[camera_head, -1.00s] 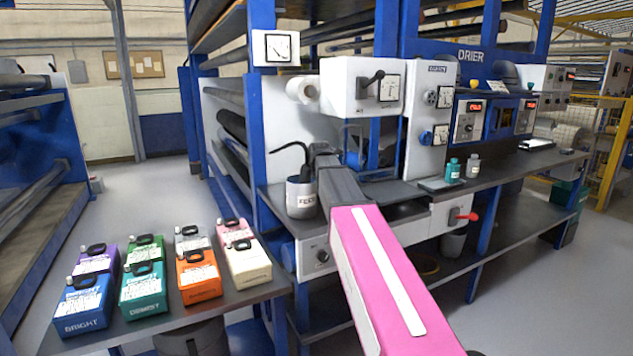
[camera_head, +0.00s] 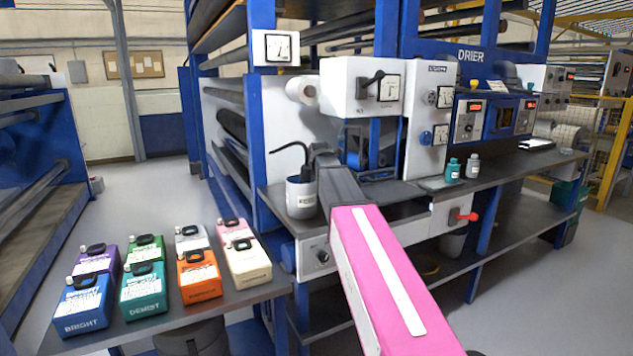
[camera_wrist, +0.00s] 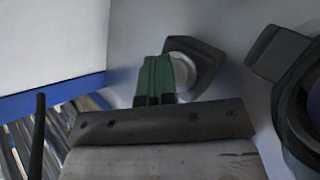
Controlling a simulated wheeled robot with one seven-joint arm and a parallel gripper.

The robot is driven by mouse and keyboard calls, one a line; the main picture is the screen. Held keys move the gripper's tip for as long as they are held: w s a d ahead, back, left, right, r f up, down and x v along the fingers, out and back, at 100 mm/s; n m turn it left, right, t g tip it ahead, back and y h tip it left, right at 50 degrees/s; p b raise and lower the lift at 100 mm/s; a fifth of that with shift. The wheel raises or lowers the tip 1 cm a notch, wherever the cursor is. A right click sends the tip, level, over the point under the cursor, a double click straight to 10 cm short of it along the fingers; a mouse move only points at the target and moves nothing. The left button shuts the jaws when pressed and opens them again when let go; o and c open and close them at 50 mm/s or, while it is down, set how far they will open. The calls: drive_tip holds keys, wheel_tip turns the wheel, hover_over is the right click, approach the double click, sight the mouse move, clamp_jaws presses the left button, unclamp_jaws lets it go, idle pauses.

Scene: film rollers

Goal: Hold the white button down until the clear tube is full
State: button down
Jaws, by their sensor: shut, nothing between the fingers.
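In the wrist view my gripper (camera_wrist: 157,65) is shut, its green fingertips together with nothing between them. The fingertips overlap the left side of a small fitting (camera_wrist: 203,58) with a dark plate and a pale round part on a grey panel. Whether they touch it, and whether the pale part is the white button, I cannot tell. In the head view my own pink and grey arm reaches to the machine's lower front, and the gripper is hidden. I cannot make out the clear tube in either view.
A pot (camera_head: 301,197) with a black cable stands left of my arm. A dark ring-shaped part (camera_wrist: 296,100) is close on the right in the wrist view. Coloured containers (camera_head: 144,290) crowd the left table. Two small bottles (camera_head: 462,169) stand on the right counter.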

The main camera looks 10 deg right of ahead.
drive_tip(key=shift+r, duration=0.8)
drive_tip(key=shift+r, duration=2.5)
